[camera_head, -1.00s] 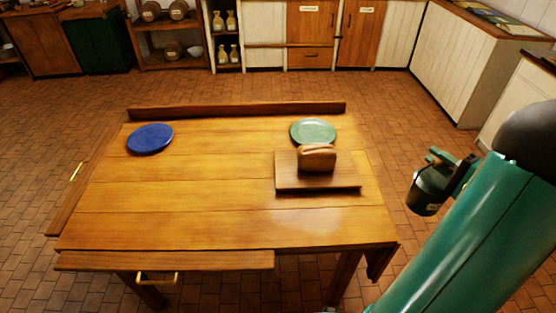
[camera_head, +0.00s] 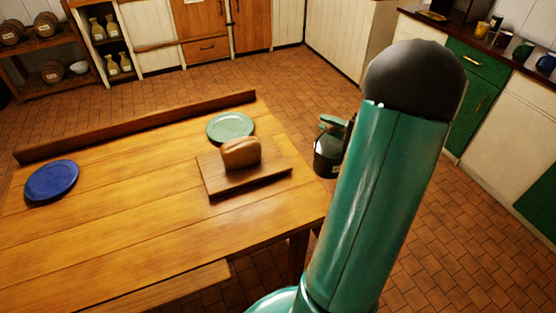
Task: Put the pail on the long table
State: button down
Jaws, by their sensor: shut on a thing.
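The pail (camera_head: 328,158) is dark with a small label and hangs just right of the long table's right edge. My gripper (camera_head: 334,126) is shut on the pail near its top; my green arm hides part of both. The long table (camera_head: 115,221) is wooden and fills the left and middle of the view. The pail is apart from the tabletop, over the floor side.
On the table are a blue plate (camera_head: 51,181), a green plate (camera_head: 230,127) and a loaf (camera_head: 240,152) on a cutting board (camera_head: 260,175). A raised ledge (camera_head: 140,125) runs along the far edge. The table's near middle is bare. A counter (camera_head: 520,115) stands at the right.

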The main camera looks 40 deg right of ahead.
jog(key=w+a+f, duration=0.5)
jog(key=a+f, duration=0.4)
jog(key=f, duration=0.2)
jog(key=shift+w+a+f, duration=0.25)
jog(key=shift+a+f, duration=0.05)
jog(key=shift+a, duration=0.1)
jog(key=shift+f, duration=0.15)
jog(key=c, duration=1.3)
grip_release()
jog(key=v, duration=1.2)
